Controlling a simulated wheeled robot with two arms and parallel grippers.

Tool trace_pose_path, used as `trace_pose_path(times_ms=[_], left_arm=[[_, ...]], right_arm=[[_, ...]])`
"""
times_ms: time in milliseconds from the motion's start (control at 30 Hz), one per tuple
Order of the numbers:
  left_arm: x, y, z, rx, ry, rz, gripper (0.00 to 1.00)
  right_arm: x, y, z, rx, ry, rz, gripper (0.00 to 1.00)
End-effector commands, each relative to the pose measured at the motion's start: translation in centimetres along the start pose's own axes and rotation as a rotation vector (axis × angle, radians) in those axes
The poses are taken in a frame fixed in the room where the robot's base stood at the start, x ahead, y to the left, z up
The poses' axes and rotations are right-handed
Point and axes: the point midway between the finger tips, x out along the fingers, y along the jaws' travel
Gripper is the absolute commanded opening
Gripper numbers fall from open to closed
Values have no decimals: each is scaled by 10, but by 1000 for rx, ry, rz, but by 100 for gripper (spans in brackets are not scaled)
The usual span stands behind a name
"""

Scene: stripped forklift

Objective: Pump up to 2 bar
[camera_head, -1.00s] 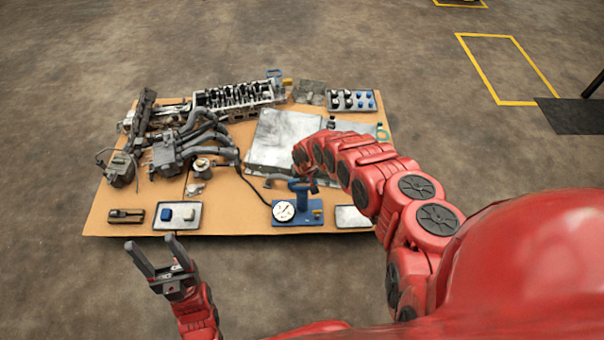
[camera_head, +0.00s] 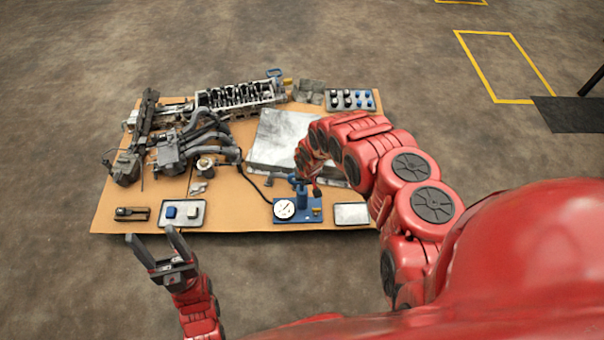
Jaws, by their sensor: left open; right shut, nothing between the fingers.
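The blue hand pump (camera_head: 303,209) stands on the front edge area of the tan board, with a round white gauge (camera_head: 284,209) on its left. The gauge needle is too small to read. A black hose runs from the pump up to the left. My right gripper (camera_head: 306,184) is shut at the top of the pump, by its handle (camera_head: 295,179). The arm hides part of this spot, and I cannot tell whether they touch. My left gripper (camera_head: 150,249) is open and empty in front of the board's left edge, its fingers pointing up.

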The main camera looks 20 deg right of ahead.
Motion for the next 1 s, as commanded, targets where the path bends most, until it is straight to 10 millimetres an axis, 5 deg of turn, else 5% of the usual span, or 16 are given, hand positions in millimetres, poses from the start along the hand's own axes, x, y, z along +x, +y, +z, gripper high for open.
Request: trace_pose_path(times_ms=[100,233,500,1000], left_arm=[[5,0,-1,0,0,0,62],[44,-2,-7,0,1,0,62],[97,-5,-16,0,0,0,62],[121,-6,-20,0,0,0,62]], right_arm=[[-21,1,0,-1,-3,3,0],[-62,0,-2,0,-2,1,0],[-106,1,-1,0,-3,1,0],[-133,0,2,1,-3,1,0]])
